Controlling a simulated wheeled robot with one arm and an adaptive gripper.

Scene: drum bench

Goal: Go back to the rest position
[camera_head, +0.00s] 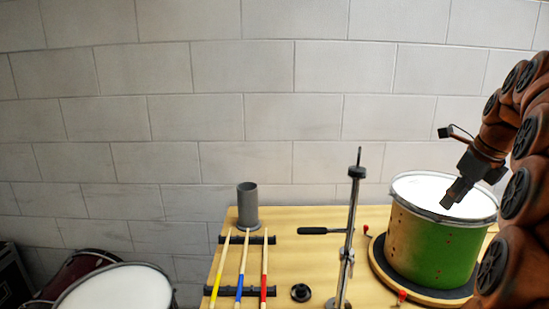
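My gripper (453,194) hangs at the right of the head view, at the end of my orange-brown arm. It points down and left, in front of the white head of a green and tan drum (430,240). The fingers look close together, but they are small and dark, so I cannot tell whether they are open or shut. I see nothing held. I cannot tell whether the fingertips touch the drum head or are above it.
The drum stands on a round dark-topped base (379,262) on the wooden bench (305,270). A metal stand (350,230) rises left of it. Three drumsticks (241,270) lie on black racks, near a grey cup (248,207). More drums (115,288) stand lower left. A block wall is behind.

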